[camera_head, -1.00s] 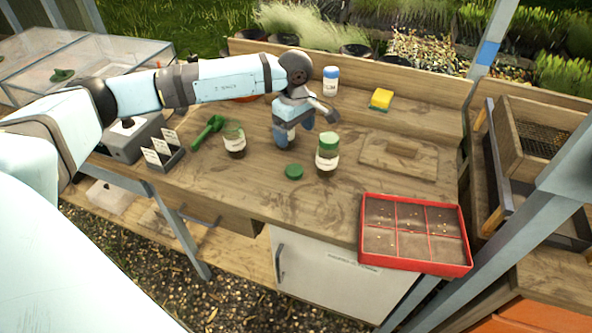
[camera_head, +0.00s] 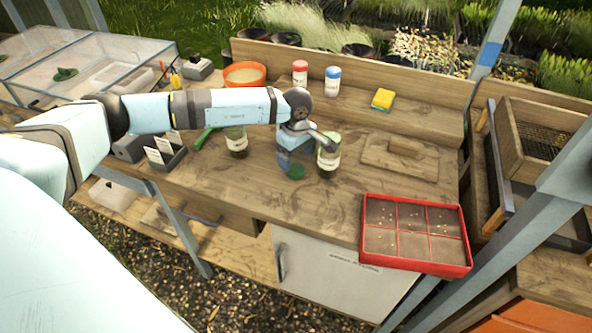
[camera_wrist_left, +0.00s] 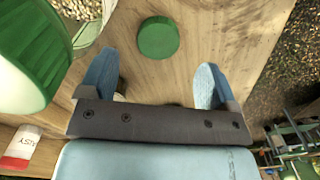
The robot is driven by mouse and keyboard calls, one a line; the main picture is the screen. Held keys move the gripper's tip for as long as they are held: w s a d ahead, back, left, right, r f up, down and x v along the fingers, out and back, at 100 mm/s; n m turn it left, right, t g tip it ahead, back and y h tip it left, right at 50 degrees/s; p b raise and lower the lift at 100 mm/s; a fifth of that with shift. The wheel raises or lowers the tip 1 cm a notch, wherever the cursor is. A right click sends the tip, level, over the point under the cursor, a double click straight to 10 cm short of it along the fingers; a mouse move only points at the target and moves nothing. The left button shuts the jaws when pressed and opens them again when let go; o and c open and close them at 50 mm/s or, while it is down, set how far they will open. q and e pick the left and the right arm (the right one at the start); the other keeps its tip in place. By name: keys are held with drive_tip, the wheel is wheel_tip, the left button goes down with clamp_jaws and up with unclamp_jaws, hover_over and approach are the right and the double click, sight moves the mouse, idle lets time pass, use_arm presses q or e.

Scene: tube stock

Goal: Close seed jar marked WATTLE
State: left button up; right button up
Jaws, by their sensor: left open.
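My left gripper (camera_head: 290,163) is open and points down over the bench, just behind a loose green lid (camera_head: 296,172). In the left wrist view the lid (camera_wrist_left: 158,37) lies flat, ahead of the gap between the open fingers (camera_wrist_left: 155,76); nothing is between them. A glass jar with a pale label (camera_head: 328,161) stands close to the right of the gripper, its top partly covered by my wrist. Its green lid (camera_wrist_left: 35,45) fills the wrist view's upper left. Another jar (camera_head: 237,143) stands to the left, looking lidless. Neither label is readable. My right gripper is out of view.
A red seed tray (camera_head: 415,262) sits at the front right edge, and a wooden board (camera_head: 400,158) lies behind it. The front middle is clear.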

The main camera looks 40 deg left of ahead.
sight(297, 170)
use_arm(q)
drive_tip(key=shift+f, duration=0.15)
wheel_tip(297, 170, down, 5)
drive_tip(key=shift+d+p, duration=0.1)
drive_tip(key=shift+p, duration=0.35)
drive_tip(key=c, duration=1)
